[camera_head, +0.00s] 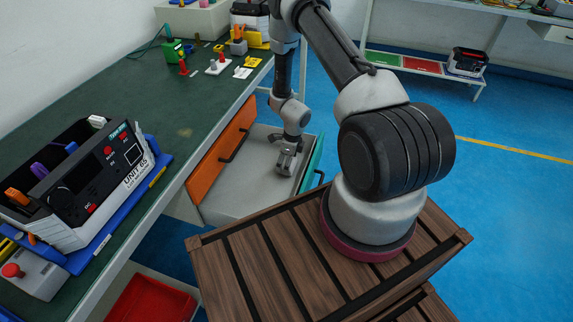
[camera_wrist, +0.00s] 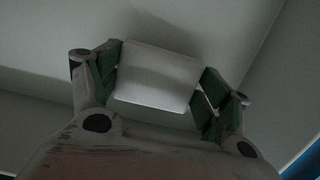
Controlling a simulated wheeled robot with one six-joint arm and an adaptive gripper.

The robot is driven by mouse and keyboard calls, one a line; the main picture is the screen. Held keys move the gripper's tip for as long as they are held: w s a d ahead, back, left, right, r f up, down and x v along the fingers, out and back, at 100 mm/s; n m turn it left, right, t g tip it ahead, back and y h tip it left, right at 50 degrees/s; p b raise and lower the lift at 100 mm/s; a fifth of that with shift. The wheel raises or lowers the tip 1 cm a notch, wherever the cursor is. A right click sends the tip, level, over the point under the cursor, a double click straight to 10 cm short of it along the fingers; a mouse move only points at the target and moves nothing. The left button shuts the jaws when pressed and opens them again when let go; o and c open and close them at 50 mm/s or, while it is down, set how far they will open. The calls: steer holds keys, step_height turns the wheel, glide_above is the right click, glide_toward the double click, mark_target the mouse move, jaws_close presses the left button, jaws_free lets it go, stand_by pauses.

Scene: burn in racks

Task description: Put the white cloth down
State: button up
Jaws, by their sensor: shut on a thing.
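The white cloth (camera_wrist: 156,78) shows in the wrist view as a pale, flat, folded-looking piece between the green-padded fingers of my gripper (camera_wrist: 158,85). My gripper is shut on it. The cloth cannot be made out in the head view. The wrist view shows plain grey surfaces behind the cloth; whether the cloth touches the drawer floor I cannot tell.
A black and white test unit (camera_head: 85,175) stands on the green bench (camera_head: 165,130). A red bin (camera_head: 150,300) sits low at the left. Blue floor lies open at right.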

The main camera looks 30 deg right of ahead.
steer(key=shift+f, duration=0.75)
steer(key=o, duration=1.3)
steer(key=shift+f, duration=0.1)
